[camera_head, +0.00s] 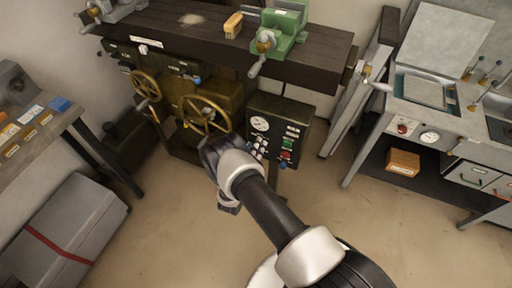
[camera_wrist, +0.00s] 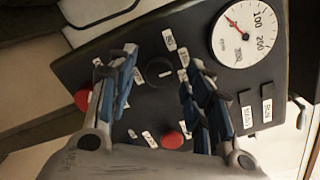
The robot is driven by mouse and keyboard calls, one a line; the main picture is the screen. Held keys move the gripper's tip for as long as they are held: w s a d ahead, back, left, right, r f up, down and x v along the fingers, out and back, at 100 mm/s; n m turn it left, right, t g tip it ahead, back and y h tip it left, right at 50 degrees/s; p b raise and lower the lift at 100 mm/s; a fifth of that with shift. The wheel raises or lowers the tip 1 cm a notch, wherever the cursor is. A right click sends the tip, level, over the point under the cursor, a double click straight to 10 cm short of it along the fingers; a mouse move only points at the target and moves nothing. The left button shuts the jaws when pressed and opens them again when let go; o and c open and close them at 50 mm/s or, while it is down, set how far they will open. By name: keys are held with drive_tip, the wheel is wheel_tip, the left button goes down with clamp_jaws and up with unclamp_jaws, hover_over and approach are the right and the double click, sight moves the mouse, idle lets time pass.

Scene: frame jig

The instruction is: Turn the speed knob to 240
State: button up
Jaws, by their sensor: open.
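The speed knob (camera_wrist: 158,72) is a dark round knob on the black control panel (camera_wrist: 205,22), ringed by small white labels that are too small to read surely. My gripper (camera_wrist: 160,62) is open, with one finger on each side of the knob in the wrist view. I cannot tell whether the fingers touch it. A white dial gauge (camera_wrist: 245,35) with a red needle sits to the right of the knob. In the head view my gripper (camera_head: 220,150) is in front of the panel (camera_head: 295,110) and hides the knob.
Red buttons (camera_wrist: 172,140) sit near the fingers, and label plates (camera_wrist: 250,110) lie right of them. Brass handwheels (camera_head: 205,116) stand left of the panel, under a bench with a green vise (camera_head: 284,30). Floor in front is clear.

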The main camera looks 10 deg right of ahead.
drive_tip(key=shift+w+d, duration=0.2)
drive_tip(key=shift+w, duration=0.15)
drive_tip(key=shift+c, duration=0.2)
drive_tip(key=c, duration=1)
drive_tip(key=shift+m+b, duration=0.3)
drive_tip(key=shift+m, duration=0.1)
drive_tip(key=shift+m+b, duration=1.8)
drive_tip(key=shift+m, duration=2.3)
